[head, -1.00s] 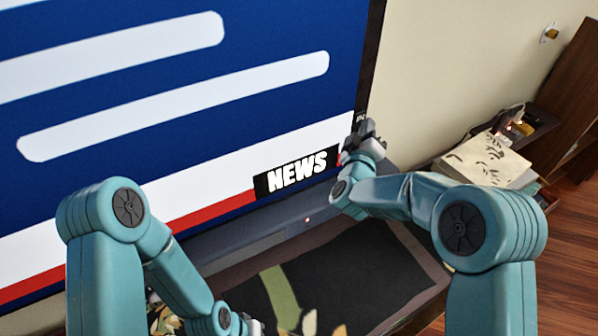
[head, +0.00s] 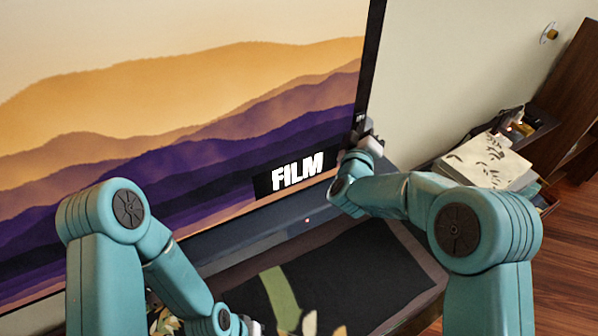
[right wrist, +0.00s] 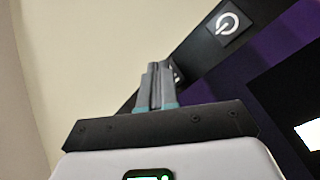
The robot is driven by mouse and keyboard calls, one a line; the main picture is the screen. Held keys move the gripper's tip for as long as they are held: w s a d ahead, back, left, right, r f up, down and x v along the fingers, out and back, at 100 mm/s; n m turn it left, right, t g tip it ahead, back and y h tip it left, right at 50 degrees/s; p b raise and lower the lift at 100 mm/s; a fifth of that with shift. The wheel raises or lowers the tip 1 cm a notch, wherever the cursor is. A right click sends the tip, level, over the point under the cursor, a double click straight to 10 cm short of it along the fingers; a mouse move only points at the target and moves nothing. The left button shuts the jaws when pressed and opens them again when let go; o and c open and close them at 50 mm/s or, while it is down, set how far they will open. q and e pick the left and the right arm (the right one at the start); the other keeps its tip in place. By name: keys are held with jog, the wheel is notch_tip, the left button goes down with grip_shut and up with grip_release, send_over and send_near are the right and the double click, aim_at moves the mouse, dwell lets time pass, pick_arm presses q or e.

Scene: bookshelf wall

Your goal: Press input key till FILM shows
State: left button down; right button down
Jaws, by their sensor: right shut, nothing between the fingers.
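The television screen (head: 190,90) shows orange and purple mountains, with the word FILM in a black label (head: 297,173) at its lower right. My right gripper (head: 362,126) is at the screen's right bezel, low down. In the right wrist view its two fingers (right wrist: 157,72) are shut together, empty, pointing at the dark bezel (right wrist: 205,55). A small dark key (right wrist: 178,74) shows partly behind the fingertips; its mark is hidden, and I cannot tell whether they touch it. A power key (right wrist: 227,24) sits farther along the bezel. My left gripper (head: 250,326) shows only partly at the bottom edge.
A grey bar (head: 255,236) with a small light runs below the screen. A dark mat (head: 350,275) with a leaf pattern lies in front. At right are a patterned box (head: 487,163), a tray of small items (head: 522,128) and wooden floor (head: 570,235).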

pick_arm(q)
jog(key=shift+f, duration=0.25)
pick_arm(e)
jog(key=shift+s+d+r, duration=0.1)
jog(key=shift+s+d, duration=0.25)
jog(key=shift+s, duration=0.2)
pick_arm(q)
jog(key=shift+f+b, duration=0.35)
jog(key=shift+b, duration=0.15)
jog(key=shift+f+b, duration=0.7)
jog(key=shift+b, duration=0.05)
pick_arm(e)
jog(key=s+d, duration=0.2)
jog(key=s, duration=0.1)
jog(key=s+d, duration=0.1)
jog(key=s, duration=0.1)
jog(key=shift+d, duration=0.15)
pick_arm(q)
jog(key=shift+s, duration=0.1)
pick_arm(e)
jog(key=shift+s, duration=0.1)
